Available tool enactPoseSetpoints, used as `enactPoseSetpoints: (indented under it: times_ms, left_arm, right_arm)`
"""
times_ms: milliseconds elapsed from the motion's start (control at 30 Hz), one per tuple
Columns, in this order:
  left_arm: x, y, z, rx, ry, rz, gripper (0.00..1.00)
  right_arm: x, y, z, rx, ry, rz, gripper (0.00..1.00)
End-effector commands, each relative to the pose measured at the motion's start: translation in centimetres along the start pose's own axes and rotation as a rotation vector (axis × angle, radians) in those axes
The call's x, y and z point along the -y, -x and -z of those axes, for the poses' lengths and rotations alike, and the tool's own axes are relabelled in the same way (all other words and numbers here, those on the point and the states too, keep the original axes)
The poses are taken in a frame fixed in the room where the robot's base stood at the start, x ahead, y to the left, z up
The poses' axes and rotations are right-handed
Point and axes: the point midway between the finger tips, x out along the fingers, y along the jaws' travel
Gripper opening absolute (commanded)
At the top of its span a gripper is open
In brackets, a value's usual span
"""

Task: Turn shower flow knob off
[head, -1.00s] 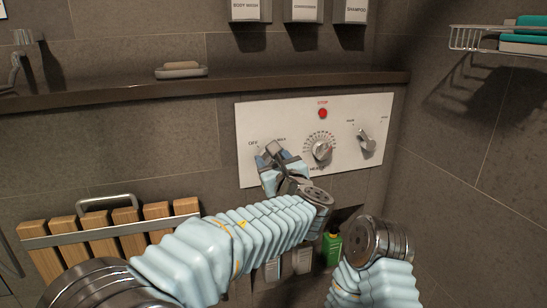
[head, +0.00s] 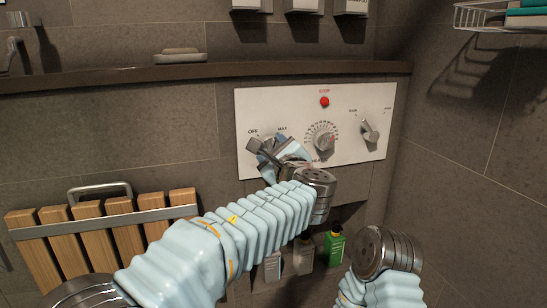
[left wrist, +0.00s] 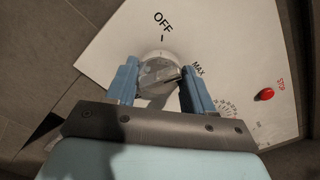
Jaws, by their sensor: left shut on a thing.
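The flow knob (left wrist: 158,76) is a grey bar-shaped knob on a white round base. It sits on the white panel (head: 300,100) below the OFF label, with MAX to the right in the left wrist view. My left gripper (head: 273,150) is at this knob and mostly hides it in the head view. In the left wrist view its blue fingers (left wrist: 160,88) stand either side of the knob, shut on it. The knob's bar is slanted, its right end towards the MAX side. My right gripper is not in view; only part of that arm shows.
A red STOP button (head: 324,102), a middle dial knob (head: 323,141) and a right lever knob (head: 370,131) share the panel. A ledge (head: 120,76) runs above. A folded wooden seat (head: 100,230) is at lower left. Bottles (head: 334,247) stand below the panel.

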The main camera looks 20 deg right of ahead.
Motion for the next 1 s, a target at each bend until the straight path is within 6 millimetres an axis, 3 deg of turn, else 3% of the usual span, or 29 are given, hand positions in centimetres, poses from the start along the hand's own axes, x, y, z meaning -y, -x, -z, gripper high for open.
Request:
enactPoseSetpoints:
  times_ms: [33,400,1000]
  left_arm:
    - [-0.1,0.1,0.5,-0.002,0.046,0.008,0.22]
    - [0.1,0.2,0.4,-0.006,0.398,0.011,0.22]
    - [0.4,0.3,0.1,-0.008,0.922,0.013,0.22]
  right_arm:
    - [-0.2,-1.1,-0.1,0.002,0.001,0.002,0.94]
    - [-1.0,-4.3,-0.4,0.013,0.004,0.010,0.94]
    - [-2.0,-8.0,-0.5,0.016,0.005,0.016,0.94]
